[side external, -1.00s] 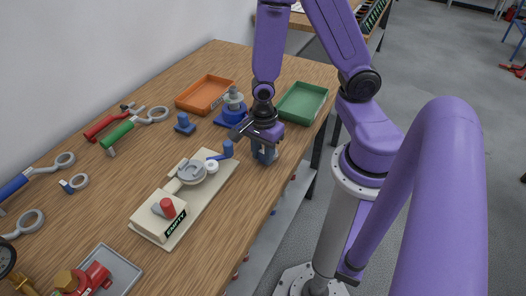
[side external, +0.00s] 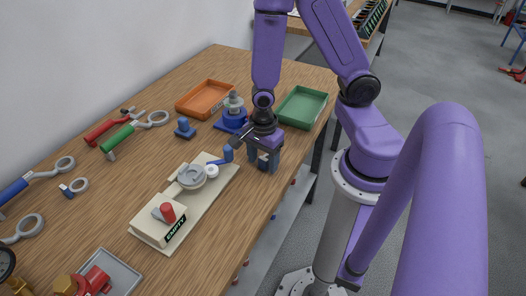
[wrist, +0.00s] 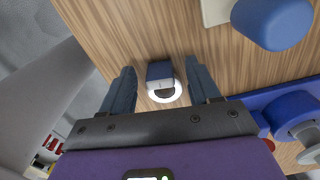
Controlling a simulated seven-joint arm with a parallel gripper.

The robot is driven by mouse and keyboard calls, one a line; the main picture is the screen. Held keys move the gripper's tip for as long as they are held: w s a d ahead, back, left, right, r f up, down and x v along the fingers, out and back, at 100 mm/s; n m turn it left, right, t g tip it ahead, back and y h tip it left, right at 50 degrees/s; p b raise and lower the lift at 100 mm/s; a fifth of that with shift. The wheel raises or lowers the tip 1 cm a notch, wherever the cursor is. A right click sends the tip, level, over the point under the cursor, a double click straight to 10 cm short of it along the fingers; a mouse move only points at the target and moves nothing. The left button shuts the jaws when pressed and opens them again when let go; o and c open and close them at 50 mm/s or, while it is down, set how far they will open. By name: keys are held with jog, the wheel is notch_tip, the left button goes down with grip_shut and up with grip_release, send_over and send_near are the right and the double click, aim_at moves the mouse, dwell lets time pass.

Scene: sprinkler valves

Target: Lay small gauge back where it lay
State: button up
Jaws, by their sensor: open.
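My gripper (side external: 263,161) is open, low over the table near its right edge. In the wrist view my gripper (wrist: 160,68) has its two fingers apart, one on each side of a small dark blue block with a pale ring, which looks like the small gauge (wrist: 159,71). The gauge lies on the wood between the fingers, with gaps visible on both sides. In the side view it is mostly hidden by the fingers.
The cream valve plate (side external: 213,188) with a blue-tipped lever (side external: 227,153) is close on the left. A blue base with a grey fitting (side external: 233,113), an orange tray (side external: 207,99) and a green tray (side external: 301,108) stand behind. Several ring-ended tools (side external: 122,136) lie at the left.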

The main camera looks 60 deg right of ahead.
notch_tip(320, 180, up, 17)
jog(key=s+a+n, duration=0.2)
jog(key=s+n, duration=0.2)
jog(key=n, duration=1.2)
jog(key=s+a+n, duration=0.3)
jog(key=s+n, duration=0.2)
jog(key=n, duration=1.1)
jog(key=shift+s+r, duration=0.15)
jog(key=shift+s, duration=0.15)
